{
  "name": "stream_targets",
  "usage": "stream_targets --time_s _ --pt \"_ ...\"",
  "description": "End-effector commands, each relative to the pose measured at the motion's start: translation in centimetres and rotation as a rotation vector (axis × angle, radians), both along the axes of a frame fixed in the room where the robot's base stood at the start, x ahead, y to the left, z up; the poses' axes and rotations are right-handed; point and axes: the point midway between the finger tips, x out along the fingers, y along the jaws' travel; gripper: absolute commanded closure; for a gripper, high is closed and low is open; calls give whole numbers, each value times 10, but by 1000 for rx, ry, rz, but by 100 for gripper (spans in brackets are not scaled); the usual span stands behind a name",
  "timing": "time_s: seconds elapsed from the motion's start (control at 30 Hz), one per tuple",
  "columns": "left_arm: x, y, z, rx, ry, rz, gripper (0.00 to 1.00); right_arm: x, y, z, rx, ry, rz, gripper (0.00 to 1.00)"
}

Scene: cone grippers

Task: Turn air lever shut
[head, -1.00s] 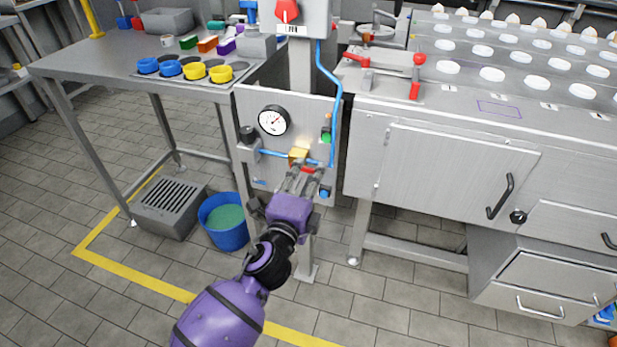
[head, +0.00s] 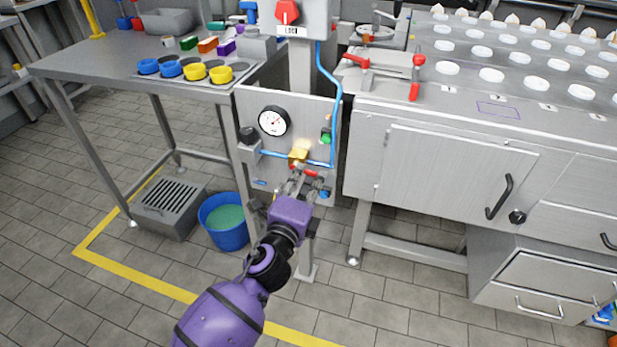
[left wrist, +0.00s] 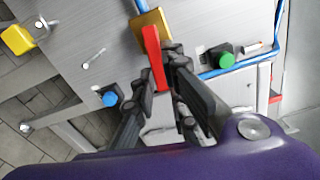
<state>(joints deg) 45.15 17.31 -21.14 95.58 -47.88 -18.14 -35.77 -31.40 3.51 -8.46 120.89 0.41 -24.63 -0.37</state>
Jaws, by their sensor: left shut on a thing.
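The air valve is a brass block (head: 299,155) on the grey panel (head: 250,106), with a blue pipe running into it. The left wrist view shows the brass block (left wrist: 152,22) and the red lever (left wrist: 153,50) reaching down between my fingers. My left gripper (left wrist: 160,85) is shut on the lever's free end, and the fingertips partly hide it. In the head view my left gripper (head: 301,182) is at the panel's lower part. My right gripper is out of view.
A pressure gauge (head: 273,121) and a green button (head: 326,137) are above the valve. A blue knob (left wrist: 110,98) is close beside my fingers. A blue bucket (head: 224,220) stands on the floor to the left, and a steel cabinet (head: 440,180) to the right.

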Motion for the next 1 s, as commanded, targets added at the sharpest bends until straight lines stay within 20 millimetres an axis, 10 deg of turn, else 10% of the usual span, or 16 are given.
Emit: stream_targets --time_s 1.0 --pt "8 24 -33 902 -292 0 100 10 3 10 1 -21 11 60"
